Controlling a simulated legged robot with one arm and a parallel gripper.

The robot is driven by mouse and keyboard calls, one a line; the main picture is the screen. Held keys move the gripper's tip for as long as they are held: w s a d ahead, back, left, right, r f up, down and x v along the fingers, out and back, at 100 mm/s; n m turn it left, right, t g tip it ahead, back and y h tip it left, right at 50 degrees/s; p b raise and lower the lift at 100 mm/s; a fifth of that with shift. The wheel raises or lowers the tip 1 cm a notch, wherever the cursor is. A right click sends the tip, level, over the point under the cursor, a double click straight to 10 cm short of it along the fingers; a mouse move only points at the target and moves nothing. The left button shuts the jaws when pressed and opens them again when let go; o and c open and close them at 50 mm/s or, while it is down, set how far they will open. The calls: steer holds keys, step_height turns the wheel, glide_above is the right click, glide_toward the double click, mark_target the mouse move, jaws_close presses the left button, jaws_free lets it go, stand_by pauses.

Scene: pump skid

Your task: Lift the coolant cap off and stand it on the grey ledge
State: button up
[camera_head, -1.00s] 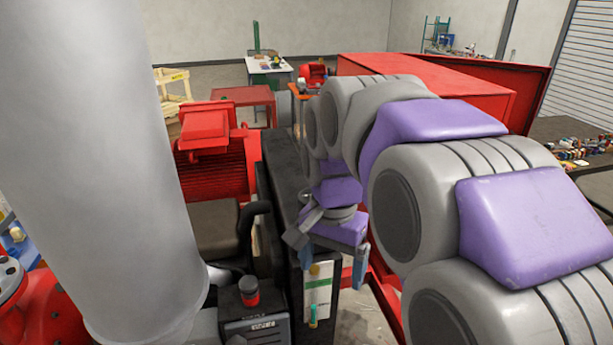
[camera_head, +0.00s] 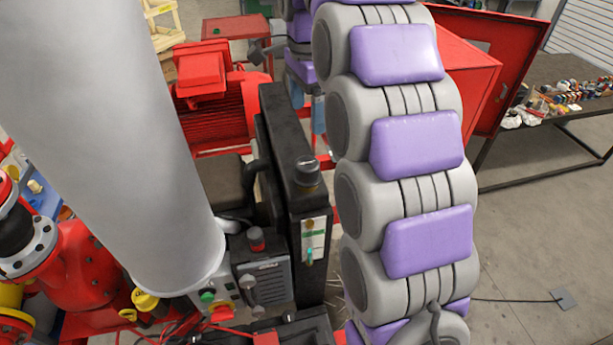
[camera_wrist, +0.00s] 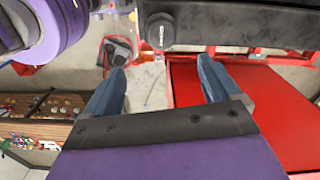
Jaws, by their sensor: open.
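The black coolant cap (camera_head: 307,172) stands upright on top of the near end of a narrow black tank (camera_head: 288,130). In the wrist view, a round dark cap (camera_wrist: 160,30) shows on the black tank (camera_wrist: 225,22), beyond the fingertips. My gripper (camera_wrist: 162,72) is open, its two blue fingers apart with nothing between them. In the head view my gripper (camera_head: 309,103) is partly hidden by my arm; it is beside the tank's far part, apart from the cap. I cannot tell which surface is the grey ledge.
A large grey cylinder (camera_head: 110,130) fills the left. A red cabinet (camera_head: 468,75) stands right of my arm.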

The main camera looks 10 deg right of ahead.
steer(key=b, duration=0.8)
glide_above(307, 162)
steer(key=f, duration=0.9)
steer(key=shift+s+f, duration=0.1)
steer(key=shift+s, duration=0.2)
steer(key=shift+f+p, duration=0.15)
steer(key=shift+p, duration=0.45)
steer(key=shift+w+f+p, duration=0.15)
steer(key=shift+f+p, duration=0.05)
steer(key=shift+f, duration=1.45)
steer(key=shift+w+f+p, duration=0.1)
steer(key=shift+f+p, duration=0.05)
steer(key=shift+f, duration=1.5)
steer(key=shift+c, duration=0.5)
steer(key=c, duration=0.9)
